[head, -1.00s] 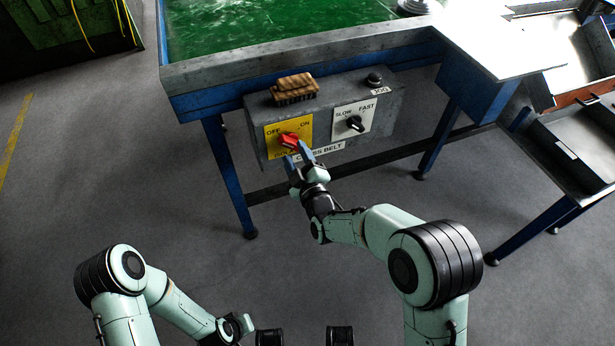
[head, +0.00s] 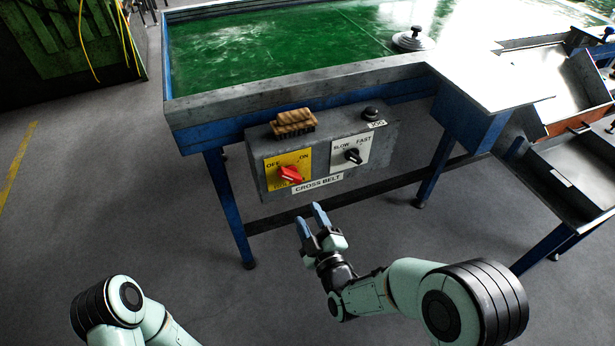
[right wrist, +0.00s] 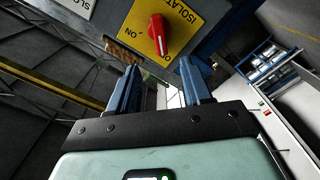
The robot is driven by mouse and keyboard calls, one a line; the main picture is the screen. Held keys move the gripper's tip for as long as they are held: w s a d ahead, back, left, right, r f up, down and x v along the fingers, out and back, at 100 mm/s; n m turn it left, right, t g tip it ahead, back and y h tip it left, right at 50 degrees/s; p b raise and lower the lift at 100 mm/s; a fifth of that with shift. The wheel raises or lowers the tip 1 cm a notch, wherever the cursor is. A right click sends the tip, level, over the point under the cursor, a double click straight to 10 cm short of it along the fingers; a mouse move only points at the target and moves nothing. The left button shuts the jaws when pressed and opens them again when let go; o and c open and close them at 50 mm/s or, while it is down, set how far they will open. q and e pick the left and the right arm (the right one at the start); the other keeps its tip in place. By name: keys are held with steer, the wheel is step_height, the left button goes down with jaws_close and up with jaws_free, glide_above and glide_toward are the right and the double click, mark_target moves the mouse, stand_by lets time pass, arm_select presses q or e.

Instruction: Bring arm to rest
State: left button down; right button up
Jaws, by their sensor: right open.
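My right gripper (head: 311,217) is open and empty, in front of and a little below the grey control box (head: 385,138). Its two blue fingers also show in the right wrist view (right wrist: 160,85), apart with nothing between them. The red knob (head: 290,174) on the yellow OFF/ON plate (head: 304,156) stands clear of the fingers; it also shows in the right wrist view (right wrist: 158,34). My left arm shows at the lower left of the head view, but its gripper is out of the picture.
The box hangs under a table with a green top (head: 290,45) and blue legs (head: 228,205). A wooden brush (head: 293,122) lies on the box. A black SLOW/FAST knob (head: 353,156) is beside the red one. Metal trays (head: 575,165) stand at the right.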

steer(key=shift+f, duration=0.1)
